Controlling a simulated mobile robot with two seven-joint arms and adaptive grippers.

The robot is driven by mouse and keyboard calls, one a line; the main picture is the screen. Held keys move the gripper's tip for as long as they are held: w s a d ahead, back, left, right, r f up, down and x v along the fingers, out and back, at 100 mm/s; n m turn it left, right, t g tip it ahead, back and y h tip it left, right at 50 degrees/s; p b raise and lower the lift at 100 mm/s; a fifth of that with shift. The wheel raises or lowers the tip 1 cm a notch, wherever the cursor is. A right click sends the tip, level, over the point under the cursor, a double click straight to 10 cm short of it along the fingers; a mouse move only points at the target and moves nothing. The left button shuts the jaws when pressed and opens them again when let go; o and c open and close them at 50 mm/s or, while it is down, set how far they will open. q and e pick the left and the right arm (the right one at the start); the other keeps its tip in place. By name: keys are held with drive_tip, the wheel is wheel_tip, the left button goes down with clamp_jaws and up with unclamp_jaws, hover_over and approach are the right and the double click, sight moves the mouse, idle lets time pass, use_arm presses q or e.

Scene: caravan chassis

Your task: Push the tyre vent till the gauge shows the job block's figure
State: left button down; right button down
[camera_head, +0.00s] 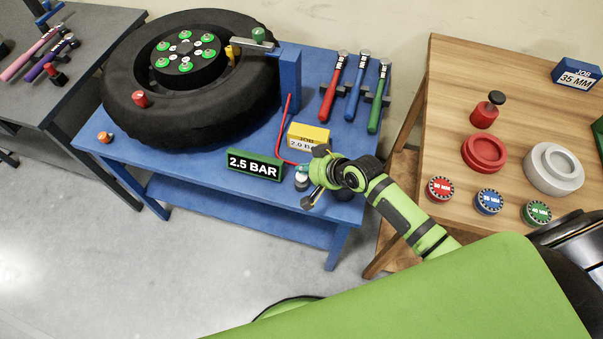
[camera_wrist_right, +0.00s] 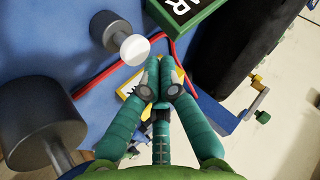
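The green gauge block (camera_head: 254,164) reads 2.5 BAR at the front of the blue table. The yellow job block (camera_head: 308,135) behind it reads 2.0 B, the rest covered by my gripper. The black tyre (camera_head: 205,115) lies at the left of that table. My right gripper (camera_head: 300,176) is over the table's front right; its fingertips (camera_wrist_right: 160,76) meet with nothing visible between them. A white-topped grey knob (camera_head: 302,184), perhaps the vent, is close by the fingertips; in the wrist view it (camera_wrist_right: 134,49) stands apart from them. My left gripper is out of view.
A larger dark knob (camera_wrist_right: 40,120) stands nearby. A red hose (camera_head: 283,145) runs from the blue post (camera_head: 290,85) towards the gripper. The wooden table (camera_head: 445,90) at right holds discs and a job block marked 35 MM (camera_head: 577,74).

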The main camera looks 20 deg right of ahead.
sight(304, 176)
drive_tip(key=shift+f, duration=0.25)
drive_tip(key=shift+f+b, duration=0.5)
drive_tip(key=shift+f, duration=0.3)
idle(0.8)
drive_tip(key=shift+r, duration=0.1)
drive_tip(key=shift+r+p, duration=1.1)
drive_tip(key=shift+p, duration=0.2)
drive_tip(key=shift+r, duration=0.1)
wheel_tip(304, 176, up, 5)
drive_tip(key=p, duration=0.5)
drive_tip(key=shift+p, duration=0.3)
